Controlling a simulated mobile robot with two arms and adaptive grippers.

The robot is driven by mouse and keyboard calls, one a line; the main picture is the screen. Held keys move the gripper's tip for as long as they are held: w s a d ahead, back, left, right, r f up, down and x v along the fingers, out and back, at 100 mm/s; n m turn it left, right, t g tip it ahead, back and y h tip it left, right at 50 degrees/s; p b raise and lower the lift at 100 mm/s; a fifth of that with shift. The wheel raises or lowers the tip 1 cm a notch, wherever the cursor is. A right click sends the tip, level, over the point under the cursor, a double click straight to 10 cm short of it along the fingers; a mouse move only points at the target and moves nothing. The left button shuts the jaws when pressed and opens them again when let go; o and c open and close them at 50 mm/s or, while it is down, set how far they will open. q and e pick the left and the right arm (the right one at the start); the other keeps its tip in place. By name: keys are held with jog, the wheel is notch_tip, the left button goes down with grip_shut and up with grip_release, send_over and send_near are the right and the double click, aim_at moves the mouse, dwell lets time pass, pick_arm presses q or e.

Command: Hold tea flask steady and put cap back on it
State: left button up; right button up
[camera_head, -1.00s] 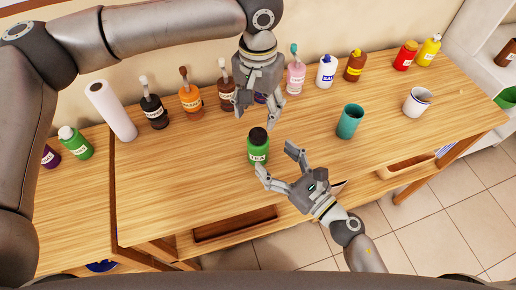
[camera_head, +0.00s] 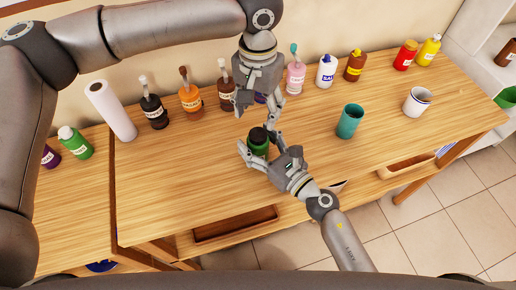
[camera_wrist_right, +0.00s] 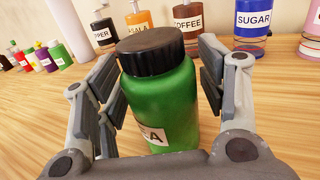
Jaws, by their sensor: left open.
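The green tea flask (camera_head: 258,149) stands upright on the wooden table, and its dark cap (camera_head: 258,135) sits on its top. In the right wrist view the flask (camera_wrist_right: 162,100) fills the middle, with the black ribbed cap (camera_wrist_right: 150,50) on it and part of a white label showing. My right gripper (camera_head: 261,148) is open around the flask, one finger on each side; they are close to it, and I cannot tell whether either touches. My left gripper (camera_head: 256,114) is open and empty, above and just behind the flask, its fingers pointing down.
A teal cup (camera_head: 350,121) and a white mug (camera_head: 417,102) stand to the right. Several labelled bottles, such as the salt bottle (camera_head: 327,72), line the back with a paper roll (camera_head: 110,111). The table left of the flask is clear.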

aim_at(258, 134)
grip_shut()
pick_arm(q)
jog(key=n, duration=0.7)
jog(key=shift+d+r, duration=0.1)
jog(key=n, duration=0.6)
jog(key=shift+r+n, duration=0.15)
jog(key=shift+n, duration=0.15)
jog(key=shift+f, duration=4.05)
